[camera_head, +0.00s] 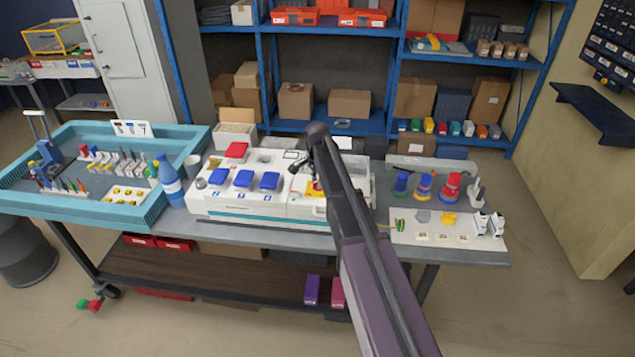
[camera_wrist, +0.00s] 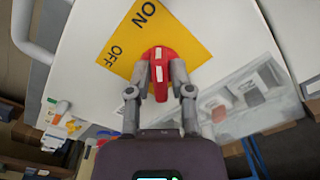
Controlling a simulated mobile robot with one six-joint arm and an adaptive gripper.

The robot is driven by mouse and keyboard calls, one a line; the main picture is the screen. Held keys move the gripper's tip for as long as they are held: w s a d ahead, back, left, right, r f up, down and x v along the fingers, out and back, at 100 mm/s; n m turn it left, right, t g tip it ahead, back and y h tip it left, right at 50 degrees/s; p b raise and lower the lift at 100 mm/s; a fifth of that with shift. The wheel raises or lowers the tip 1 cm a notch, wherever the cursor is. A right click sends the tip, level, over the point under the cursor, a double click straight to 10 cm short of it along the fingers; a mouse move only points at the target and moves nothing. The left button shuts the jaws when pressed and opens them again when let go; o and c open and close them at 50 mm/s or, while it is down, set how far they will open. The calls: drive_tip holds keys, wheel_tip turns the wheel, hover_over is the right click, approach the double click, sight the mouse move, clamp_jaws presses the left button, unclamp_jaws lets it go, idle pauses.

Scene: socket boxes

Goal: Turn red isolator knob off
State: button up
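The red isolator knob (camera_wrist: 160,62) sits on a yellow plate (camera_wrist: 188,42) with black ON and OFF lettering, in the wrist view. White marks show on the knob's face, and its narrow grip points down the picture. My gripper (camera_wrist: 160,76) has one grey finger on each side of the knob, and both appear to touch it. In the head view my gripper (camera_head: 300,166) is over the white panel (camera_head: 262,207), and my arm hides most of the yellow plate (camera_head: 318,190).
Blue sockets (camera_head: 244,178) and a red-lidded socket (camera_head: 236,150) are left on the white panel. A blue bottle (camera_head: 170,180) stands beside it. A teal tray table (camera_head: 75,222) is at the far left.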

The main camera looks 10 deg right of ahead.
clamp_jaws()
drive_tip(key=shift+n, duration=0.5)
drive_tip(key=n, duration=0.3)
drive_tip(key=shift+s+d+n, duration=0.15)
drive_tip(key=shift+n, duration=0.15)
drive_tip(key=n, duration=0.4)
drive_tip(key=shift+d+n, duration=0.1)
drive_tip(key=shift+n, duration=0.2)
drive_tip(key=n, duration=0.4)
drive_tip(key=shift+d, duration=0.1)
drive_tip(key=n, duration=0.4)
drive_tip(key=shift+n, duration=0.4)
